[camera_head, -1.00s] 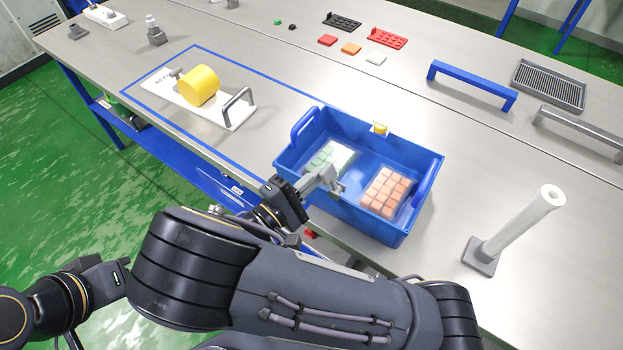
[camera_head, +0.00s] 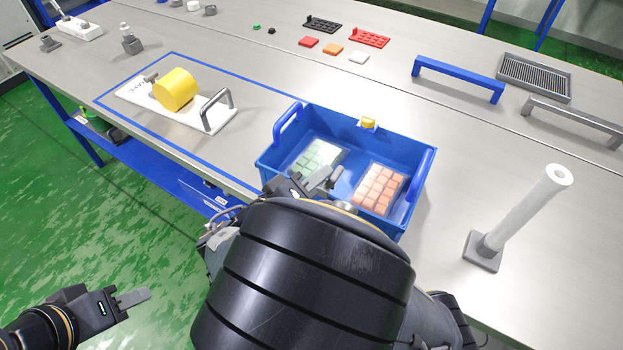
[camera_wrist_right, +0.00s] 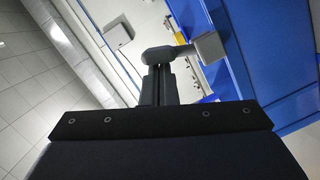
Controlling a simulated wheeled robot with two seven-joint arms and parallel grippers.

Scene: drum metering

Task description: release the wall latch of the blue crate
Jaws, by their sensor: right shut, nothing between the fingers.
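The blue crate (camera_head: 400,139) stands on the table near its front edge. A yellow piece on a pale plate (camera_head: 368,123) sits at its far wall; it looks like the latch, but it is too small to tell its position. My right gripper (camera_head: 325,179) is shut and empty, over the crate's near left part and apart from the yellow piece. In the right wrist view its dark fingers (camera_wrist_right: 157,85) are together, beside a grey piece with a square end that I cannot identify. My left gripper (camera_head: 132,298) is off the table at lower left; its jaw opening is unclear.
The crate holds a green block pack (camera_head: 317,157) and an orange block pack (camera_head: 378,188). A white post (camera_head: 525,210) stands to the right. A blue handle bar (camera_head: 458,75) lies behind, and a board with a yellow cylinder (camera_head: 175,90) to the left. My right arm covers the crate's near wall.

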